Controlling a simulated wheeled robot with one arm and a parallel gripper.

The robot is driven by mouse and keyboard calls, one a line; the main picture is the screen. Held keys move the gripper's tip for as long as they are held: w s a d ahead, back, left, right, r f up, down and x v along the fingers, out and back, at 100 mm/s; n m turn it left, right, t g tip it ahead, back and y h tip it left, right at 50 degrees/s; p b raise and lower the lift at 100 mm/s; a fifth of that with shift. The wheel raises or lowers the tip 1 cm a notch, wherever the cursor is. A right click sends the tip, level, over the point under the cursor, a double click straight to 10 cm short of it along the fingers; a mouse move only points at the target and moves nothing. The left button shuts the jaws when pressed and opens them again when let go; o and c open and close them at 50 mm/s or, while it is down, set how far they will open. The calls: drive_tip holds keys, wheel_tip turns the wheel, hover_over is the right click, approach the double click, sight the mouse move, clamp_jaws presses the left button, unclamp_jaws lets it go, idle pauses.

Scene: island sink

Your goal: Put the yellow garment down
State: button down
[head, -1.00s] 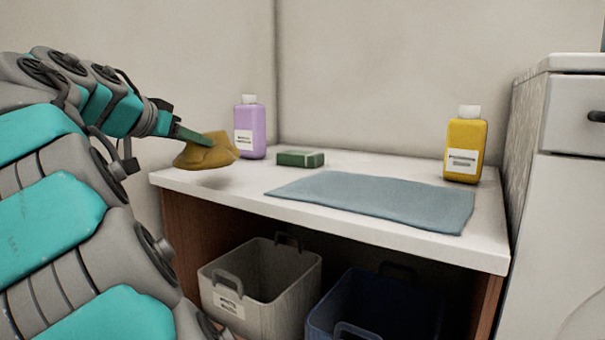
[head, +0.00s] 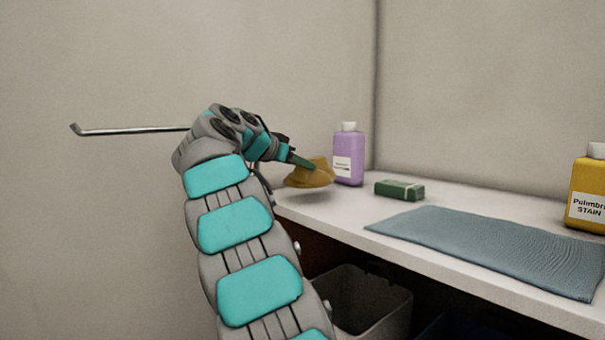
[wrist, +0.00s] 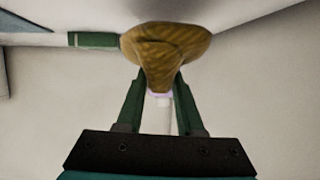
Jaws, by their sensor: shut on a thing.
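The yellow garment (head: 311,175) is a crumpled mustard cloth at the left end of the white counter in the head view. My gripper (head: 303,162) is shut on it. In the wrist view the garment (wrist: 166,50) hangs bunched between the fingertips of my gripper (wrist: 158,78). In the head view its lower edge is at about the height of the counter top; I cannot tell whether it touches the counter.
A purple bottle (head: 348,160) stands just right of the garment. A green box (head: 399,190) and a blue-grey mat (head: 490,245) lie on the counter (head: 300,208). A yellow bottle (head: 590,190) stands at right. A grey bin (head: 368,300) is below. A metal rod (head: 130,130) is on the left.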

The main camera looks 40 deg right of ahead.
drive_tip(key=shift+w+d+f+p, duration=0.2)
drive_tip(key=shift+w+d+p, duration=0.2)
drive_tip(key=shift+w+d, duration=0.8)
drive_tip(key=shift+a+f, duration=0.15)
drive_tip(key=shift+f, duration=1.6)
drive_tip(key=shift+f+b, duration=0.15)
drive_tip(key=shift+b, duration=0.15)
drive_tip(key=c, duration=0.5)
unclamp_jaws()
drive_tip(key=shift+c, duration=0.2)
